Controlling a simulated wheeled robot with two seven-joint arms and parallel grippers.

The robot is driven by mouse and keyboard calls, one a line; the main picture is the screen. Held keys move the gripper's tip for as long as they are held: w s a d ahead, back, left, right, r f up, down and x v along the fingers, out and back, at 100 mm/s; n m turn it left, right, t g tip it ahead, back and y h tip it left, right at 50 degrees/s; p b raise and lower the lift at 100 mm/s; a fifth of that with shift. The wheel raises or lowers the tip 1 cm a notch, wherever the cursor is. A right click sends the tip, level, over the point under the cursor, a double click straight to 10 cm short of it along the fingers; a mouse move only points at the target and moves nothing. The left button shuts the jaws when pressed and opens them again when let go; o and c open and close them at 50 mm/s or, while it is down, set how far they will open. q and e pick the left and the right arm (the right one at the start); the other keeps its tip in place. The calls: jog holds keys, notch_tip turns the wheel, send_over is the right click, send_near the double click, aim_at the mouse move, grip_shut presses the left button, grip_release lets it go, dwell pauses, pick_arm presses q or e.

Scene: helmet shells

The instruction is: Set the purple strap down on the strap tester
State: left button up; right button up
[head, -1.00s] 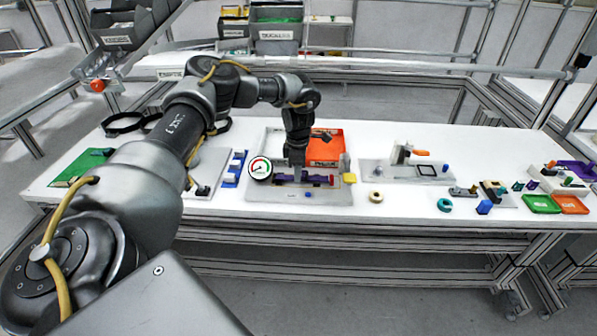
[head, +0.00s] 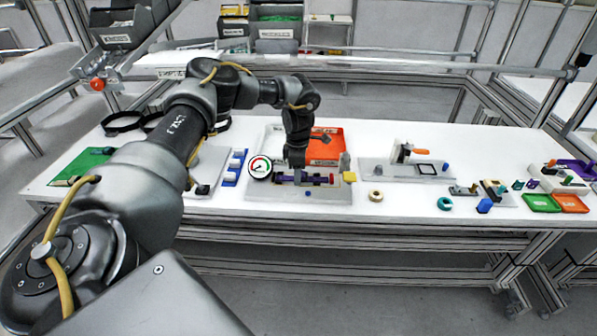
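The strap tester (head: 262,194) is a light grey plate with a round dial gauge (head: 260,167) at its left and a yellow part at its right. The purple strap (head: 318,181) lies low across the tester, to the right of the gauge. My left gripper (head: 298,178) points straight down at the middle of the strap. The fingertips are small and dark here, so I cannot tell whether they are closed on the strap or whether it fully rests on the tester. My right gripper is not in view.
An orange tray (head: 326,150) stands just behind the tester. A beige ring (head: 375,196) and a teal ring (head: 445,204) lie to the right. A blue rack (head: 234,167) stands close on the left. The white table front edge is clear.

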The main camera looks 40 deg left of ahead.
pick_arm(q)
jog(key=shift+o, duration=0.5)
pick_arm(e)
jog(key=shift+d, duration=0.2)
pick_arm(q)
jog(key=shift+r, duration=0.25)
notch_tip(320, 180, up, 10)
jog(key=shift+r+b, duration=0.15)
jog(key=shift+b, duration=0.3)
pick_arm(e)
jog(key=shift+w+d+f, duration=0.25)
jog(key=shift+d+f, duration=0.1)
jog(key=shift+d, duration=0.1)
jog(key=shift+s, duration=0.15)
